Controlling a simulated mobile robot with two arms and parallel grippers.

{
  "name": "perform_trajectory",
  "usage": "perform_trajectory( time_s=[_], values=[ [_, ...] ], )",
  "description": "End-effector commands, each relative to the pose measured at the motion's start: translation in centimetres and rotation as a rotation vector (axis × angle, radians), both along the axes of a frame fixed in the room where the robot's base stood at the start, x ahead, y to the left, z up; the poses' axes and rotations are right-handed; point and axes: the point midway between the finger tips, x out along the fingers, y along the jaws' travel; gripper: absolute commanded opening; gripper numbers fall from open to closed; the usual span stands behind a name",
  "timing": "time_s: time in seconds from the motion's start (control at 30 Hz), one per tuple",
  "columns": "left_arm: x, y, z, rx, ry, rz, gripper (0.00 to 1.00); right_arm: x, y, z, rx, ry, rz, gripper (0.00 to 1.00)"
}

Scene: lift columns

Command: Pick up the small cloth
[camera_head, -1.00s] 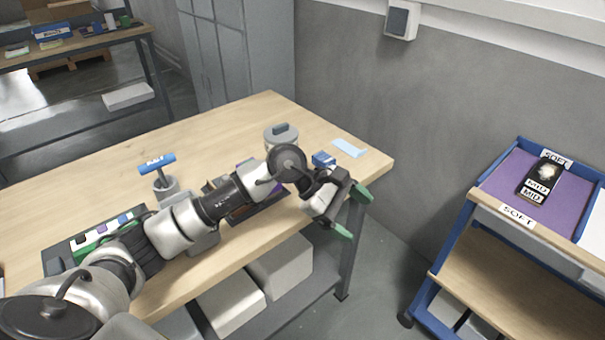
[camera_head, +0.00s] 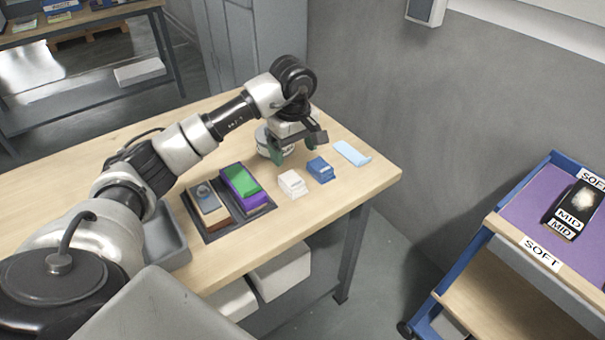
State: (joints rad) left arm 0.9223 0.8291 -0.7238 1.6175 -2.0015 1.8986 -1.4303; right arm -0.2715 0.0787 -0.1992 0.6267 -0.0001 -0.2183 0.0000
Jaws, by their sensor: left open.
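A small light blue cloth (camera_head: 352,153) lies flat on the wooden workbench (camera_head: 360,187), near its right end. My left gripper (camera_head: 293,151) points down over the bench, to the left of the cloth and apart from it. Its green-tipped fingers are spread and I see nothing held between them. My right gripper is not in view.
A blue item (camera_head: 320,168) and a white item (camera_head: 292,184) lie just left of the cloth. A round grey container (camera_head: 263,143) stands partly hidden behind my gripper. A dark tray (camera_head: 215,236) holds blocks. A blue-framed cart (camera_head: 537,167) stands at right.

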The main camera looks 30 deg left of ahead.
Motion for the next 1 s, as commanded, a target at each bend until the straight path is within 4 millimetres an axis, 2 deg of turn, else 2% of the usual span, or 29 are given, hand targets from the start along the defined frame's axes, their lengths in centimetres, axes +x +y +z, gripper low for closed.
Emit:
perform_trajectory(
  time_s=[0.2, 0.37, 0.47, 0.73, 1.0],
  values=[
    [-0.1, -0.1, -3.5, -0.002, 0.005, -0.001, 0.83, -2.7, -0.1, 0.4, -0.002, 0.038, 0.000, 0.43],
    [-0.1, -0.1, -4.9, -0.002, 0.003, 0.000, 0.83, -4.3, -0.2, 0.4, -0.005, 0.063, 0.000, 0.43],
    [-0.1, 0.0, -5.7, -0.003, 0.003, 0.000, 0.83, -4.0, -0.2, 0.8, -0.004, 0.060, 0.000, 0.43],
    [0.0, 0.1, -9.5, -0.003, 0.002, 0.000, 0.83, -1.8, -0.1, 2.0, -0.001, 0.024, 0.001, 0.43],
    [0.0, 0.2, -10.2, -0.003, -0.001, -0.001, 0.83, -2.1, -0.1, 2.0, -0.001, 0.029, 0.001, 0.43]
  ],
)
